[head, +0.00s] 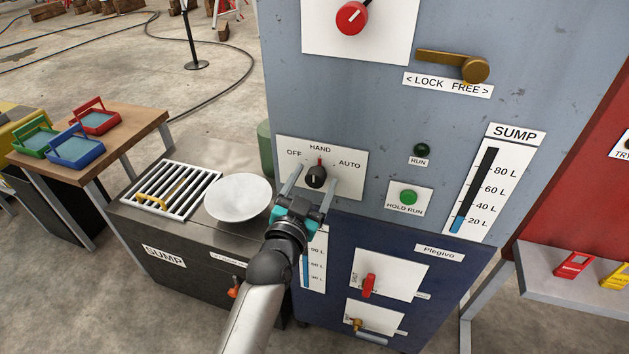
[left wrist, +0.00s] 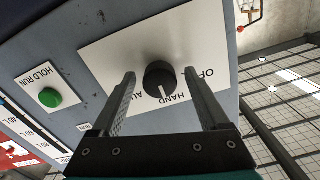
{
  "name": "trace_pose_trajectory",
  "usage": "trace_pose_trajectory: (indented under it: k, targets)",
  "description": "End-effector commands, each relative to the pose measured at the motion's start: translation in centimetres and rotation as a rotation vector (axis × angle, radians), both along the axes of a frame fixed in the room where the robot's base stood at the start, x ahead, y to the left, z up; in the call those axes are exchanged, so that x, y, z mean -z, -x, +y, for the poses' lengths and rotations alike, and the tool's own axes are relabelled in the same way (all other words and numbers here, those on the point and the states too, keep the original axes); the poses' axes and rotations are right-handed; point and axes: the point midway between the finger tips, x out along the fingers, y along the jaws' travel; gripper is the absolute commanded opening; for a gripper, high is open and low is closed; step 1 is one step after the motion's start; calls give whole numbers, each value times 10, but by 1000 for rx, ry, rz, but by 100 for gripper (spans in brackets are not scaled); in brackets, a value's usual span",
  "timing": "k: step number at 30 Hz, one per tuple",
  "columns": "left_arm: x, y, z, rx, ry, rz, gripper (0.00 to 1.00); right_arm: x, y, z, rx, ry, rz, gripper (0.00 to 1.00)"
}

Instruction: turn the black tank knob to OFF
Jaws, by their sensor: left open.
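The black tank knob (head: 316,178) sits on a white plate (head: 352,181) marked OFF, HAND and AUTO on the grey cabinet. Its red pointer is up toward HAND in the head view. In the left wrist view the knob (left wrist: 160,80) shows a pale mark pointing at HAND. My left gripper (head: 315,174) is open, with one finger on each side of the knob. In the left wrist view, gaps show between the knob and both fingers. Whether the fingertips reach past the knob's face, I cannot tell. My right gripper is not in view.
A green HOLD RUN button (head: 409,196) and a dark RUN lamp (head: 422,150) are right of the plate. A brass lever (head: 452,62) and a red knob (head: 352,18) are above. A white bowl (head: 238,199) and a grate (head: 172,190) are on the sump box at left.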

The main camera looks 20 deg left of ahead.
Motion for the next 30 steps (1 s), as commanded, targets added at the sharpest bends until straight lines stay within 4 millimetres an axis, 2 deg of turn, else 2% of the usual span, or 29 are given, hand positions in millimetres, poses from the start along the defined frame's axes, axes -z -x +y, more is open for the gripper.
trace_pose_trajectory:
  k: [12, 30]
  targets:
    - [0, -6, 0, 0, 1, 0, 78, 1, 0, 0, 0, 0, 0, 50]
    - [0, -6, 0, 0, 0, 0, 11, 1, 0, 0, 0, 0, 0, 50]
